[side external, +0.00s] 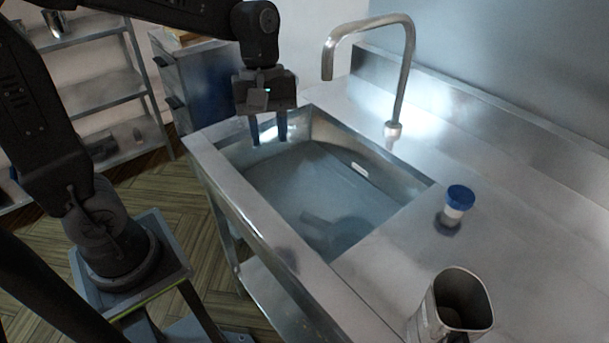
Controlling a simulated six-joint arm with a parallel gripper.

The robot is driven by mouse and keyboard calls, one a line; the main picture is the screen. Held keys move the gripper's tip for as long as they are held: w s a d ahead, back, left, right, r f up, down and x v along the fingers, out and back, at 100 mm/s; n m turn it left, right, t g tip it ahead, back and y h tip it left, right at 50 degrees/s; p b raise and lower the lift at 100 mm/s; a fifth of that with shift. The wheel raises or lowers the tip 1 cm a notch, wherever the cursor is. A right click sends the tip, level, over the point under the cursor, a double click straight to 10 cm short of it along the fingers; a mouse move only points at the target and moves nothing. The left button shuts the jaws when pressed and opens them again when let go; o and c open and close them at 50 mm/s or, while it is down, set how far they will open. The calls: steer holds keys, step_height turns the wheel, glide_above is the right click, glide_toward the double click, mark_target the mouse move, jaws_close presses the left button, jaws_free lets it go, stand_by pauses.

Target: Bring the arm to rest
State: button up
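My gripper (269,129) hangs pointing down over the far left corner of the steel sink (321,213). Its two blue fingers are apart with a narrow gap between them, and nothing shows in the gap. My arm reaches across the top of the picture from its base at the left. The fingertips appear above the basin; whether they touch anything cannot be told.
A curved faucet (407,70) stands behind the sink. A blue-capped white container (456,204) and a metal pitcher (456,304) stand on the counter at the right. A dark cabinet (205,82) and a shelf rack (98,82) are behind at left.

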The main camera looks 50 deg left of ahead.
steer(key=s+r+m+t+y, duration=0.2)
steer(key=s+m+t, duration=0.4)
steer(key=s+m, duration=0.3)
steer(key=shift+a+r+m+t, duration=0.3)
steer(key=shift+a+r+m, duration=0.15)
steer(key=shift+m, duration=1.55)
steer(key=shift+s, duration=0.1)
